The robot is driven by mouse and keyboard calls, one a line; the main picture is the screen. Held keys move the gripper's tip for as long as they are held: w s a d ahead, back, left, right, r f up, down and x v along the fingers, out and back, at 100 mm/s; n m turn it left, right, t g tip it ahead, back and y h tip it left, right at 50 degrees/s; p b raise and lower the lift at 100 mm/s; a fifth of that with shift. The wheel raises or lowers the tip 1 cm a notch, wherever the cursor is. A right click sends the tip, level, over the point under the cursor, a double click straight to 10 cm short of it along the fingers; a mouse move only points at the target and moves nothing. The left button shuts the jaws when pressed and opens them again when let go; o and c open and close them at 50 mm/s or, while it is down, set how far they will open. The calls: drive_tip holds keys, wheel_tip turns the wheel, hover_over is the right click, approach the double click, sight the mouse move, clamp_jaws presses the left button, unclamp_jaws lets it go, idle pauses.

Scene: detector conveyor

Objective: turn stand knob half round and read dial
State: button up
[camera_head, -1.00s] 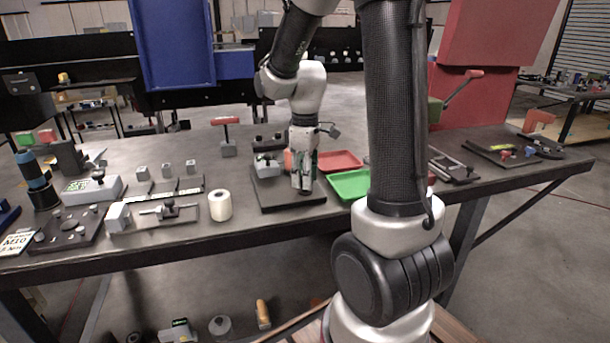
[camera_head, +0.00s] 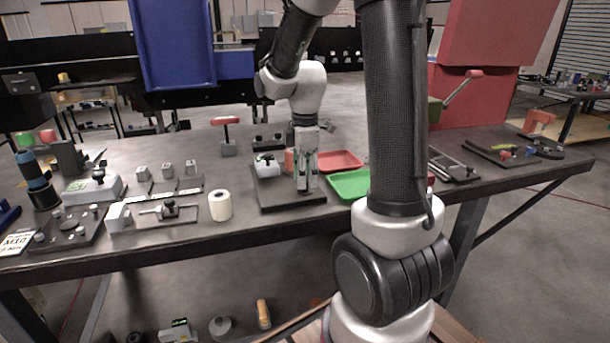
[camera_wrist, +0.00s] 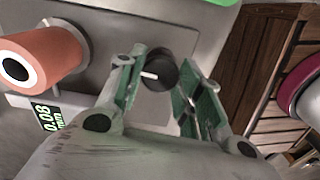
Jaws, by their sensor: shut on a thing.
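The black stand knob (camera_wrist: 161,62), with a white pointer mark, sits between the green fingers of my gripper (camera_wrist: 158,80) in the wrist view. The fingers are closed on it. The pointer points left in that view. A lit green display (camera_wrist: 46,118) at the left appears to read 0.08 mm; it is partly cut by my gripper. In the head view my gripper (camera_head: 306,186) points down at the front of the dark stand base (camera_head: 282,205), hiding the knob. The light gauge box (camera_head: 265,164) stands behind it to the left.
An orange cylinder (camera_wrist: 40,58) stands close to the left finger in the wrist view. Green (camera_head: 350,184) and red (camera_head: 340,160) trays lie right of the stand. A white roll (camera_head: 220,205) stands left of it, near the table's front edge.

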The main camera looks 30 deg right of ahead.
idle(0.3)
drive_tip(key=o, duration=1)
drive_tip(key=shift+r, duration=0.15)
wheel_tip(320, 180, up, 12)
drive_tip(key=shift+f, duration=0.1)
